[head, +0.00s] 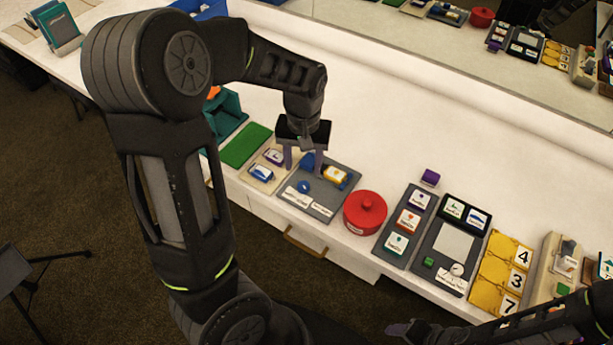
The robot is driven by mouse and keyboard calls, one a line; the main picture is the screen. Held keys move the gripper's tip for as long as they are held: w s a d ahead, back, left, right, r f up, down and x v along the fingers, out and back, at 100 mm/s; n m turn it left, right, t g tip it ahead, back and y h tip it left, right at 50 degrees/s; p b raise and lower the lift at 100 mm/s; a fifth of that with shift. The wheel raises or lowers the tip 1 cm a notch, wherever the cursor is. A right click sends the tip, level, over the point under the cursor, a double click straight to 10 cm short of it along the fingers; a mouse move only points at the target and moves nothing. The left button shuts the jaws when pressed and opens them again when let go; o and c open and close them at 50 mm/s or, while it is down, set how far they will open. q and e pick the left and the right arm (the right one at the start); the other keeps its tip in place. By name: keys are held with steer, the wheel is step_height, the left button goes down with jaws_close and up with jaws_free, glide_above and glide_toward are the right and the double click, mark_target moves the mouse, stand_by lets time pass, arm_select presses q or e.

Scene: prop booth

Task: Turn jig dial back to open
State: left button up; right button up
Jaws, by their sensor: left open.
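The jig is a grey board (345,172) in the middle of the counter. A small blue round dial (304,187) sits on its front part, just behind two white labels (297,197) whose words are too small to read. A yellow block with a white label (336,175) and a blue piece (308,160) are at its back. My right gripper (402,329) is low at the bottom edge, partly hidden and away from the jig.
A board with small pictured blocks (187,0) is not distinguishable; left of the jig lie a beige tray (254,182) and a green mat (245,146). Yellow number panels (492,283) are farther right.

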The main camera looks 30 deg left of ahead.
mark_target(304, 184)
arm_select(q)
steer(key=shift+w+f, duration=0.1)
steer(key=shift+f, duration=3.9)
jaws_close()
